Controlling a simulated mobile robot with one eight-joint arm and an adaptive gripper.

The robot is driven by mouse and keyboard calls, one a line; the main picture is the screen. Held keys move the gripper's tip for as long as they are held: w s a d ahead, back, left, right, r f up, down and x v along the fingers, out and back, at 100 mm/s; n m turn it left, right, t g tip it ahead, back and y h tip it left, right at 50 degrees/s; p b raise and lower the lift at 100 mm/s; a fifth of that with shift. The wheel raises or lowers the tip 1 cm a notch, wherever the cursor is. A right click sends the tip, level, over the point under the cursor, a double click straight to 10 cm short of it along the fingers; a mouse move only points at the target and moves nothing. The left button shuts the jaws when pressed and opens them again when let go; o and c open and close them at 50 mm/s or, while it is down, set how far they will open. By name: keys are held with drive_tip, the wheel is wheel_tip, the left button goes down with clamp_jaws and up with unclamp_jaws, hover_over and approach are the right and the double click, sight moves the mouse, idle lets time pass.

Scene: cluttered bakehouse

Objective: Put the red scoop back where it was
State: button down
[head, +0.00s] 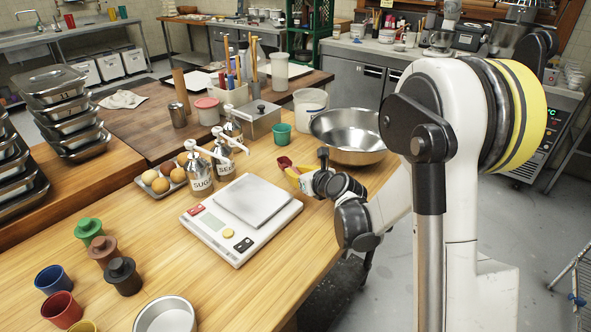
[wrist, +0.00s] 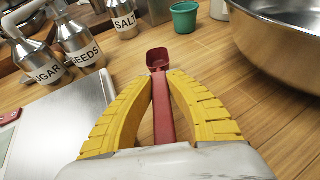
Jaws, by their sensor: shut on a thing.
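The red scoop (wrist: 161,105) is between the two yellow fingers of my gripper (wrist: 160,82) in the wrist view. The fingers are shut on its handle, and its small square bowl points away from me. In the head view the scoop's red bowl (head: 284,162) shows just beyond my gripper (head: 291,173), over the wooden table (head: 150,215) between the scale and the steel bowl. Part of the handle is hidden by the gripper there. I cannot tell whether the scoop touches the table.
A white scale (head: 215,238) lies left of my gripper, and a large steel bowl (head: 350,150) stands right. A green cup (head: 282,134) and pump bottles labelled sugar (wrist: 30,63), seeds (wrist: 80,44) and salt (wrist: 122,22) stand beyond. Bare wood lies between the scale and bowl.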

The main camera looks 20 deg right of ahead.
drive_tip(key=shift+f, duration=0.7)
drive_tip(key=shift+f+b, duration=0.5)
drive_tip(key=shift+f, duration=0.15)
drive_tip(key=c, duration=1.4)
unclamp_jaws()
drive_tip(key=shift+o, duration=0.2)
drive_tip(key=v, duration=1.2)
